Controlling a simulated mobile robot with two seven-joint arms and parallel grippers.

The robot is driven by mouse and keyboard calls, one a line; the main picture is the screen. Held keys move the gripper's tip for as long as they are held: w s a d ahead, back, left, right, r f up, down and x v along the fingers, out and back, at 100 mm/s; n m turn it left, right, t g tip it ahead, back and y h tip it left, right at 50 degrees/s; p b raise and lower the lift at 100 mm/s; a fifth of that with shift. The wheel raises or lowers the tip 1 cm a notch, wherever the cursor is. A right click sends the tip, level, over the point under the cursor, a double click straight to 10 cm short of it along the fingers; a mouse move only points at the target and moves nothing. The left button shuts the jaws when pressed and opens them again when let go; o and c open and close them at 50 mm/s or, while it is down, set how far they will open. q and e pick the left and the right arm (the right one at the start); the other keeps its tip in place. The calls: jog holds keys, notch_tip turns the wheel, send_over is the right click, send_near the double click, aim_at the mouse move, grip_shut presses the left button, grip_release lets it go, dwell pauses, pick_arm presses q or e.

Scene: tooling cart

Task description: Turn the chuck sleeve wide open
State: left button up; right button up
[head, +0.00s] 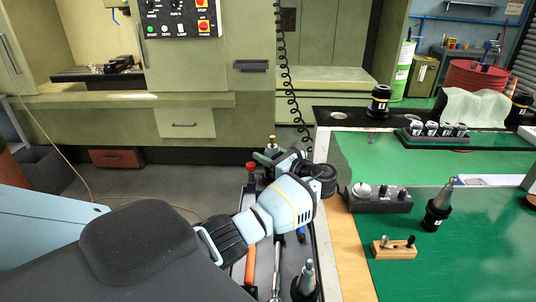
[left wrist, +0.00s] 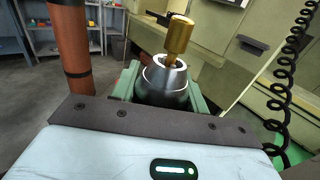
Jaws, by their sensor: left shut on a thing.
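The chuck (left wrist: 165,76) shows in the left wrist view as a bright metal cone above a dark lower body. A brass cylindrical piece (left wrist: 178,36) stands up out of its mouth, tilted slightly in this view. Green fixture blocks (left wrist: 126,80) flank the chuck. In the head view the brass piece (head: 271,143) shows just past my left gripper (head: 288,160), which hides most of the chuck. My left gripper is shut on the chuck sleeve; its fingertips are largely hidden in both views. I cannot tell how far the sleeve is turned. My right gripper is not in view.
A red knob (head: 251,166) is left of the gripper. An orange-handled tool (head: 250,266) and a tool holder (head: 305,284) are on the cart below. The green bench (head: 350,245) at right bears a grey block (head: 378,204), another holder (head: 438,208) and a wooden block (head: 394,250).

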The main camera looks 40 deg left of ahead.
pick_arm(q)
jog(key=o, duration=1)
jog(key=shift+d, duration=3.9)
